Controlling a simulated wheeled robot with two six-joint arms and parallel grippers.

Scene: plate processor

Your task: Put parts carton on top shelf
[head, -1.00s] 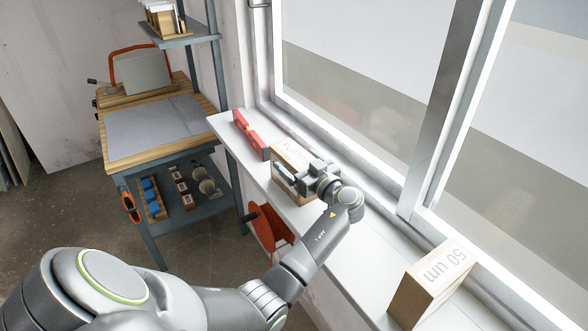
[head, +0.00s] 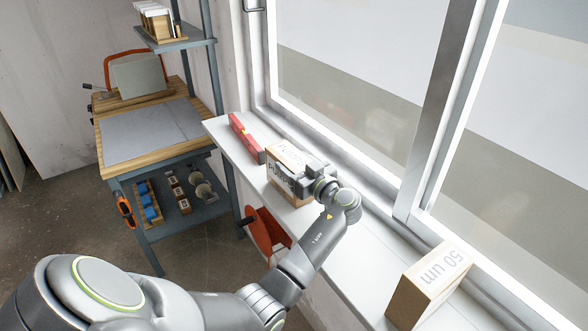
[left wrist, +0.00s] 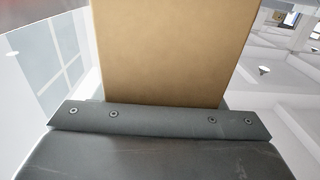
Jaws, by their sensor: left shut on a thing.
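In the left wrist view the carton (left wrist: 172,50) fills the upper middle, right against the dark jaw (left wrist: 160,122). I cannot tell whether its base touches the sill. A grey shelf (head: 190,41) on a blue-grey post stands at the upper left. My right gripper is out of view.
A red block (head: 246,138) lies on the sill just left of the carton. A "50 um" carton (head: 428,283) stands on the sill at right. A wooden holder with white cards (head: 155,20) takes up part of the shelf. A workbench (head: 150,130) stands below it.

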